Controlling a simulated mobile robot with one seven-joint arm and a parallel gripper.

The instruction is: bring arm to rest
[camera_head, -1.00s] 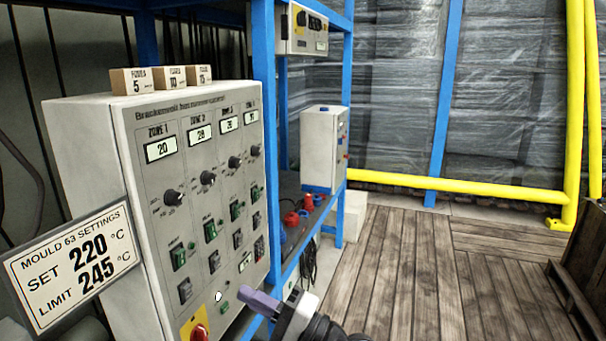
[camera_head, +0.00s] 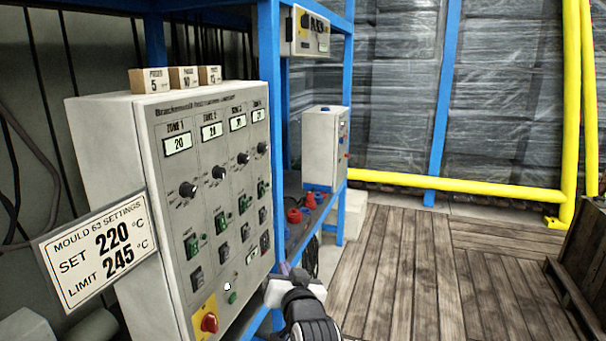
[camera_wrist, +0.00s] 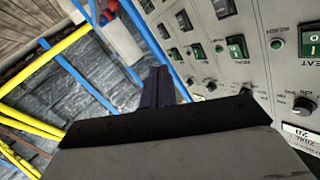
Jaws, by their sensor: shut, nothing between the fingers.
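My gripper (camera_head: 285,268) is low in the head view, just right of the lower right edge of the grey control cabinet (camera_head: 172,225). In the wrist view its dark fingers (camera_wrist: 157,88) are together and hold nothing. The cabinet face with its knobs and green switches (camera_wrist: 196,50) fills the right of the wrist view, beside the fingers. I see no contact with the cabinet, though the exact gap is hard to tell.
A settings sign (camera_head: 98,250) sticks out at the cabinet's left. Small fuse boxes (camera_head: 184,77) stand on top. A blue rack (camera_head: 269,60) stands behind, with a yellow rail (camera_head: 450,188) beyond.

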